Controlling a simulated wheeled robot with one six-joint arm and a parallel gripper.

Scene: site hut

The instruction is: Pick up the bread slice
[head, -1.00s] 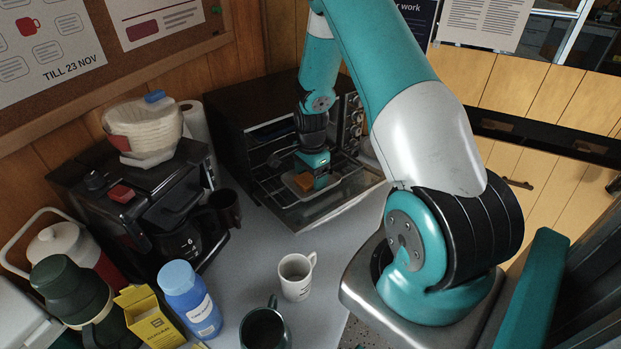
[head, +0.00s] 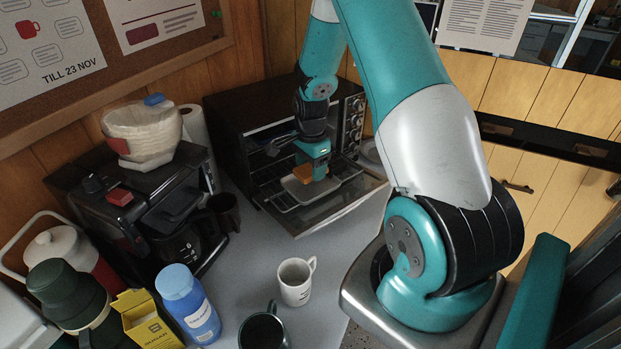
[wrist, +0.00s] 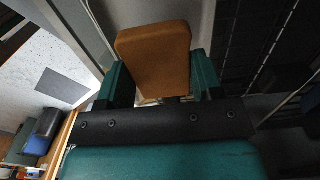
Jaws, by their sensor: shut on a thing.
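The bread slice (head: 304,174) is orange-brown and held in my gripper (head: 313,172) at the open front of the toaster oven. In the wrist view the bread slice (wrist: 156,58) stands between the two teal fingers of my gripper (wrist: 160,85), which are shut on its sides. A grey tray (head: 312,190) lies below the slice on the oven rack. The slice appears a little above the tray. My gripper hides part of the slice and tray in the head view.
The black toaster oven (head: 245,105) has its glass door (head: 335,208) folded down. A white mug (head: 296,284) and a dark teal mug (head: 263,330) stand on the grey counter in front. A coffee maker (head: 120,200) stands to the left.

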